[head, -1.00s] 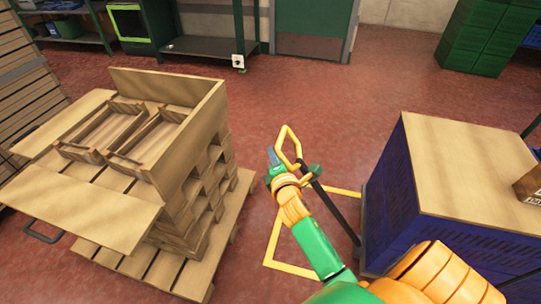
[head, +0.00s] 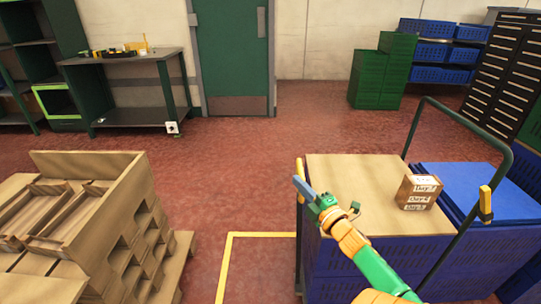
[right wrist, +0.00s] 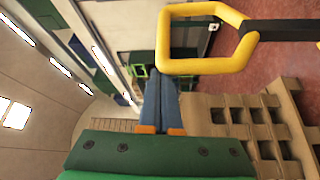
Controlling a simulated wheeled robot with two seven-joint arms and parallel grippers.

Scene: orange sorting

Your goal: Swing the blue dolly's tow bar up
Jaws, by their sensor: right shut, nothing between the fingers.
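The blue dolly is at the right of the head view, carrying blue crates (head: 345,262) with a tan board (head: 350,185) on top. A dark upright, apparently its tow bar (head: 298,235), runs along the load's left edge in the head view. In the right wrist view the yellow loop handle (right wrist: 205,11) and dark bar (right wrist: 285,30) are close by; the room's tilt there suggests the bar stands upright. My right gripper (head: 299,184) is shut and empty by the load's left edge. Its fingers (right wrist: 165,88) are beside the loop; contact is unclear. My left gripper is out of view.
A labelled carton (head: 418,192) and a dark push frame (head: 455,105) are on the right. Yellow floor tape (head: 228,262) marks the red floor between. A bench (head: 135,105) and green door (head: 232,55) are behind.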

